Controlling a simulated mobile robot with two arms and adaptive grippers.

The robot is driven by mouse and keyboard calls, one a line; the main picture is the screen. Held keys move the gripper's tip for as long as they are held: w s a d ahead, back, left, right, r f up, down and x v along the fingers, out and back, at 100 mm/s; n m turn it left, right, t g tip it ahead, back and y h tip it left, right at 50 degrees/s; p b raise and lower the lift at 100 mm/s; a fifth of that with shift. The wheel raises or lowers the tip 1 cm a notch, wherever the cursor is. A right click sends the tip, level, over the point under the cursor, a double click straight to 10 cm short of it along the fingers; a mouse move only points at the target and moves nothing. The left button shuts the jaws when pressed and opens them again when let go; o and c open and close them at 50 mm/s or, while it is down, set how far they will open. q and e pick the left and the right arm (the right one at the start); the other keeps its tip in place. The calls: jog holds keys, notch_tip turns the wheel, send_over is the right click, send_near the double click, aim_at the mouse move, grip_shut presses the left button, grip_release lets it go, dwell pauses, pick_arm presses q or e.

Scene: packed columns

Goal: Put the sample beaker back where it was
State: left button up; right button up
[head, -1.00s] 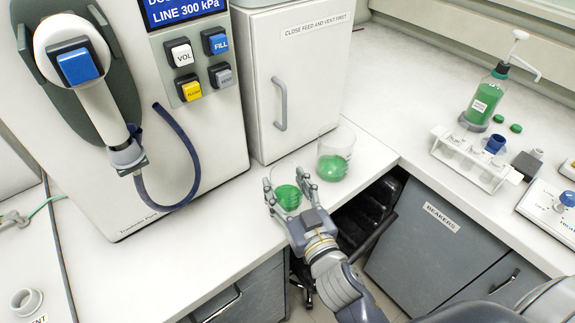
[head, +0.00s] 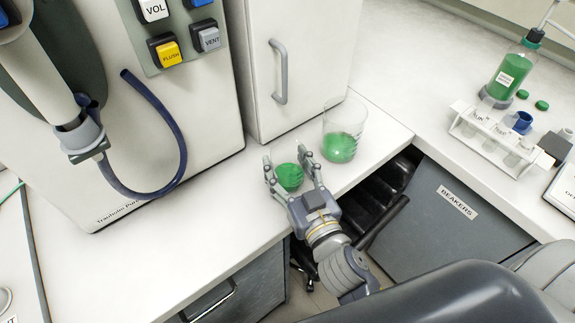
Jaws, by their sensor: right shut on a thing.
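A small clear beaker with green liquid (head: 289,178) is between the fingers of my right gripper (head: 291,174), which is shut on it. It is upright or nearly so, over the white counter near its front edge. I cannot tell whether its base touches the counter. A larger clear beaker (head: 341,143), also with green liquid in the bottom, stands on the counter just behind and to the right, apart from the gripper. My left gripper is not in view.
The white dispenser (head: 195,110) with buttons and a blue hose (head: 178,150) stands left. A cabinet with a handle (head: 280,72) stands behind. A tube rack (head: 497,138) and green bottle (head: 508,74) are right. Bare counter (head: 195,235) lies left of the gripper.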

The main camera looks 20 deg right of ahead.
jog(key=shift+s+r, duration=0.1)
jog(key=shift+s, duration=0.05)
jog(key=o, duration=1.2)
jog(key=shift+f, duration=0.25)
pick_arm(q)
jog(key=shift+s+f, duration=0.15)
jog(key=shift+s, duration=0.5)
pick_arm(e)
jog(key=shift+r, duration=0.25)
jog(key=shift+s+f, duration=0.15)
jog(key=shift+s, duration=0.05)
pick_arm(q)
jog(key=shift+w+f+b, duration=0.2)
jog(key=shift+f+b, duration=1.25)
jog(key=shift+b, duration=0.15)
pick_arm(e)
jog(key=s+d, duration=0.1)
jog(key=s, duration=1)
jog(key=shift+s, duration=0.25)
